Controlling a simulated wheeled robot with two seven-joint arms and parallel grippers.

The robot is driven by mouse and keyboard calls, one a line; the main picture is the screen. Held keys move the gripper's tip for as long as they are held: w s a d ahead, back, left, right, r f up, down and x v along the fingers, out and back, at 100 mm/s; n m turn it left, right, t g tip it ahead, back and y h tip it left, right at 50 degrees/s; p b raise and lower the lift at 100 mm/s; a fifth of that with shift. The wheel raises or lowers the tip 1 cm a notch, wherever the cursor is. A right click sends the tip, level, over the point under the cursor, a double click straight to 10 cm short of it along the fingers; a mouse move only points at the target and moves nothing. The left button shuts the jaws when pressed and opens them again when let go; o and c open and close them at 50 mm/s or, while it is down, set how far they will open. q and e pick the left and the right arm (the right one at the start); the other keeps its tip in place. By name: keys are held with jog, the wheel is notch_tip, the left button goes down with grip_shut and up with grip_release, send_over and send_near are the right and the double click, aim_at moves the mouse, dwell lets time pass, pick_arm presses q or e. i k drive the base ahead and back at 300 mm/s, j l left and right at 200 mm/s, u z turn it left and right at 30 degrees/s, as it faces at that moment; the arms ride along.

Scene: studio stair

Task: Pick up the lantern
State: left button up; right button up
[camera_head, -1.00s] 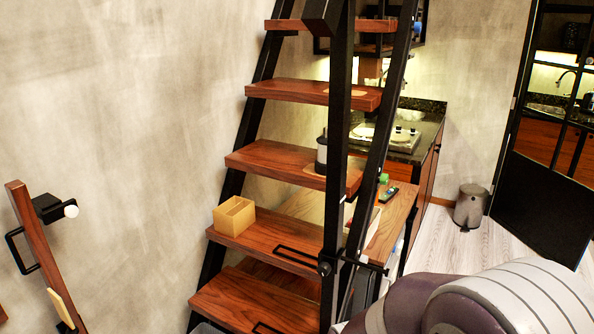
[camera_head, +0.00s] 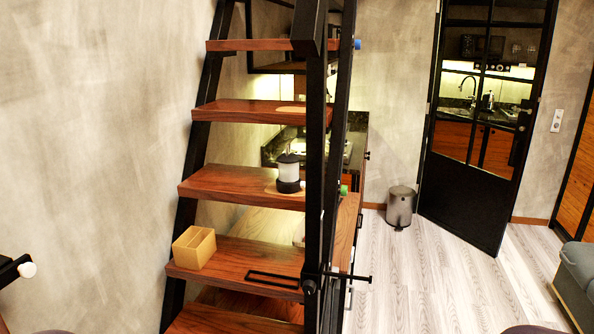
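The lantern (camera_head: 288,173) stands upright on a wooden stair tread (camera_head: 232,184), towards its right end. It has a black base and a pale, clear upper part, and rests on or beside a round tan mat. The black stair post (camera_head: 316,160) is just to its right. Neither of my grippers shows in the head view.
A tan open box (camera_head: 194,248) and a black wire frame (camera_head: 273,280) sit on the tread below. A black rail and post run along the stair's right side. A grey bin (camera_head: 400,206) stands by the black glass door (camera_head: 482,130). The floor at right (camera_head: 440,275) is clear.

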aim_at(288, 181)
jog(key=k, duration=0.45)
jog(key=l+z, duration=0.2)
jog(key=z, duration=0.25)
jog(key=l+z, duration=0.15)
jog(key=z, duration=0.35)
jog(key=i+l+z, duration=0.1)
jog(key=z, duration=0.35)
jog(key=i+u, duration=0.2)
jog(key=i, duration=0.3)
jog(key=i+l+u, duration=0.15)
jog(key=i, duration=0.4)
jog(key=i+l+u, duration=0.2)
jog(key=i, duration=0.3)
jog(key=i+l+u, duration=0.15)
jog(key=i, duration=0.35)
jog(key=i+u, duration=0.4)
jog(key=i+l+u, duration=0.15)
jog(key=i+u, duration=0.25)
jog(key=i, duration=0.15)
jog(key=i+l+u, duration=0.8)
jog(key=i+j, duration=0.05)
jog(key=i, duration=0.05)
